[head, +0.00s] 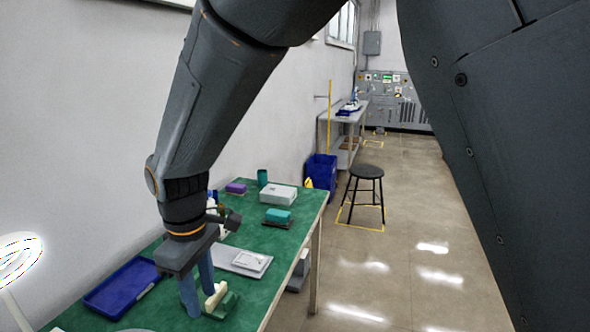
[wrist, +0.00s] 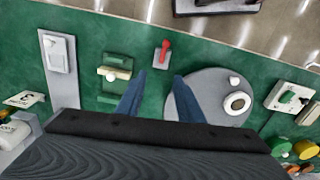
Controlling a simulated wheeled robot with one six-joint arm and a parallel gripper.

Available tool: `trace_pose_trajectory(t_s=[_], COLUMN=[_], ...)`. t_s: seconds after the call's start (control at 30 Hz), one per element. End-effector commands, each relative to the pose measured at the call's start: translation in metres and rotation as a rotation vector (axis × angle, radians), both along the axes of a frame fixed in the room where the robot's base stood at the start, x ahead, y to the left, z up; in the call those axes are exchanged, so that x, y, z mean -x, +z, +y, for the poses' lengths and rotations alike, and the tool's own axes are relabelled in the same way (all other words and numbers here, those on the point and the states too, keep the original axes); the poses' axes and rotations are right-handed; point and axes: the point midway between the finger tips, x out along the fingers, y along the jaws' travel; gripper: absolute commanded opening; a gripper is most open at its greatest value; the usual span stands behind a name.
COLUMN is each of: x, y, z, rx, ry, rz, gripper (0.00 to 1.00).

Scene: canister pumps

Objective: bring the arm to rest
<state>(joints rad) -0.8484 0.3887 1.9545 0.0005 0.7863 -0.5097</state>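My gripper (head: 198,292) hangs from my arm over the green table (head: 172,312), fingers pointing down. In the wrist view its two blue fingers (wrist: 157,92) stand apart, with only green surface between their tips. The gripper is open and empty. A green holder with a cream piece (head: 219,299) is just beside the fingers in the head view; it is left of them in the wrist view (wrist: 114,74). A red-handled part (wrist: 163,52) lies beyond the fingertips. A round grey plate (wrist: 205,84) with a white ring is at the right finger, partly covered. Finger height above the table is unclear.
A blue tray (head: 121,288), a grey board with a white box (head: 243,261), a teal block (head: 278,214), a white box (head: 278,195), a purple block (head: 236,188) and a teal cup (head: 262,177) are on the table. A stool (head: 366,173) stands on the open floor.

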Motion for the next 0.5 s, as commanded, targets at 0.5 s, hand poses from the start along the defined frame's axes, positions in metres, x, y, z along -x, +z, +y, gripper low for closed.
trace_pose_trajectory(t_s=[0.5], x=[-0.027], y=[-0.017], z=[-0.301], rx=[-0.029], ry=[-0.949], rz=[-0.028], gripper=[0.34])
